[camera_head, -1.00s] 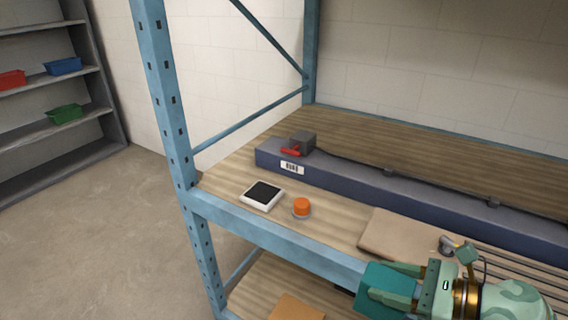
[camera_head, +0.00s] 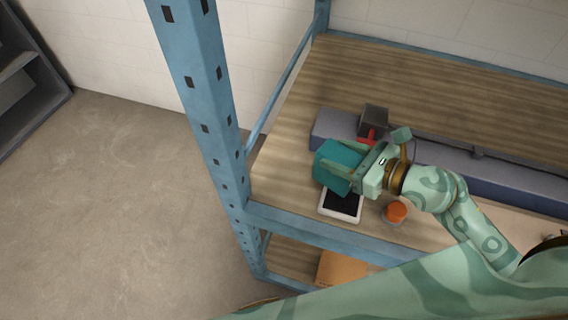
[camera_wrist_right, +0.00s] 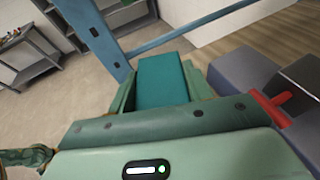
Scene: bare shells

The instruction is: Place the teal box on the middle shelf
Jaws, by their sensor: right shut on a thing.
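The teal box (camera_head: 337,167) is held in my right gripper (camera_head: 352,168), above the wooden shelf board (camera_head: 290,120) of the blue rack. My right gripper is shut on it, with a finger on each side. In the head view the box overlaps the far end of the white scale with a dark plate (camera_head: 341,203). The teal box also shows between the fingers in the right wrist view (camera_wrist_right: 162,82). I cannot tell whether its underside touches anything. My left gripper is not in view.
A long blue-grey bar (camera_head: 480,172) with a dark block and red lever (camera_head: 373,122) lies behind the box. An orange button (camera_head: 396,211) sits right of the scale. The rack's blue upright (camera_head: 208,110) stands left. A cardboard box (camera_head: 342,268) is on the lower shelf.

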